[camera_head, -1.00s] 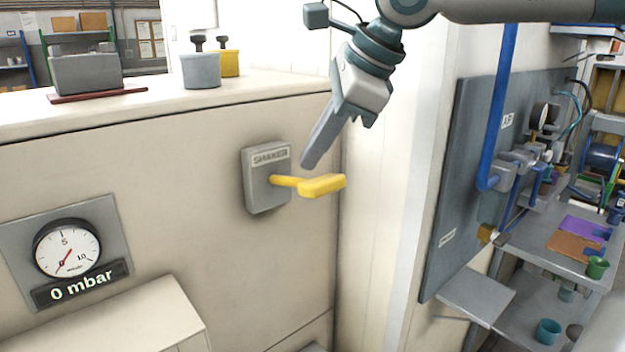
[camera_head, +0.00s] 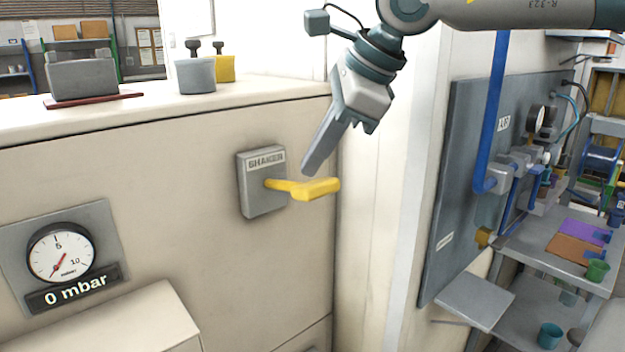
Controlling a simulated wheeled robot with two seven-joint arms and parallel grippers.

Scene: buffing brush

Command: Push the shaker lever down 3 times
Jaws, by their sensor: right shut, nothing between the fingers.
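The shaker lever (camera_head: 316,189) is yellow and sticks out to the right from a grey box marked SHAKER (camera_head: 262,183) on the cream cabinet wall. Its wide handle is roughly level. My right gripper (camera_head: 308,171) comes down from the top right. Its fingers are shut and empty, and the tips are just above the lever handle. I cannot tell whether they touch it. My left gripper is not in view.
A pressure gauge (camera_head: 61,253) reading 0 mbar is at the left. A grey box (camera_head: 82,77) and two small tubs stand on the cabinet top. A grey panel with a blue pipe (camera_head: 492,120) is at the right. The space below the lever is clear.

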